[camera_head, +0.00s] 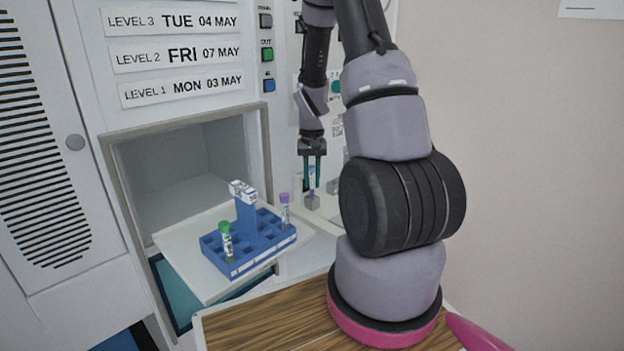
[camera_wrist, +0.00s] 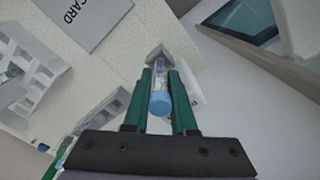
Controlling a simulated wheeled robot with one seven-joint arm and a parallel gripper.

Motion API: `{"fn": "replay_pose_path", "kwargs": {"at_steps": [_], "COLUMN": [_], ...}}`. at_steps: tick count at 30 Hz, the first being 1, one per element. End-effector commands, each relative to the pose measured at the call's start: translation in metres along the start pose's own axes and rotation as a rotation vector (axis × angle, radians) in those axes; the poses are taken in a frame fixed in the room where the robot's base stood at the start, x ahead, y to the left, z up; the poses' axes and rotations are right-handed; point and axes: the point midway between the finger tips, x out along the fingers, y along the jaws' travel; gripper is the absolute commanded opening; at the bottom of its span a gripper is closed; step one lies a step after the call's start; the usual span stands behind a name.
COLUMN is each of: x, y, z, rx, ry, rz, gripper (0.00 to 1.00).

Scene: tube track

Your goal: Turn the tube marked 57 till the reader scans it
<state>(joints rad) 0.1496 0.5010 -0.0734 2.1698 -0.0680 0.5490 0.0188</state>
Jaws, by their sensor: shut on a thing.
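My gripper (camera_head: 312,184) is shut on a blue-capped tube (camera_head: 312,174) in front of the machine's white panel. In the wrist view the green fingers of my gripper (camera_wrist: 161,80) stand on either side of the tube, with its blue cap (camera_wrist: 160,103) towards the camera. The tube's far end is at a small grey holder (camera_head: 312,202), which also shows in the wrist view (camera_wrist: 158,53). Part of a label shows on the tube, but its number is too small to read. I cannot tell which part is the reader.
A blue rack (camera_head: 250,256) stands on a pale tray (camera_head: 175,238) before an open hatch. It holds a green-capped tube (camera_head: 226,242) and a purple-capped tube (camera_head: 285,211). A wooden top (camera_head: 262,325) lies in front. Buttons (camera_head: 267,54) and level signs are above.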

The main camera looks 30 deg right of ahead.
Motion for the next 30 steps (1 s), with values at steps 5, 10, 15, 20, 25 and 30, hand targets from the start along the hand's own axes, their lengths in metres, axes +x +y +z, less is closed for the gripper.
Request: {"fn": "replay_pose_path", "kwargs": {"at_steps": [5, 10, 15, 20, 25, 30], "x": [-0.006, -0.015, -0.023, -0.025, -0.025, -0.025], "y": [0.0, 0.0, 0.0, 0.0, 0.0, -0.001], "z": [-0.001, -0.001, 0.0, 0.0, 0.0, 0.0], "rx": [0.0, 0.0, 0.0, 0.0, 0.0, -0.001], "ry": [0.003, 0.002, 0.002, 0.001, 0.001, 0.001], "rz": [0.0, 0.0, 0.0, 0.0, 0.0, -0.001], "gripper": [0.0, 0.0, 0.0, 0.0, 0.43, 0.59]}}
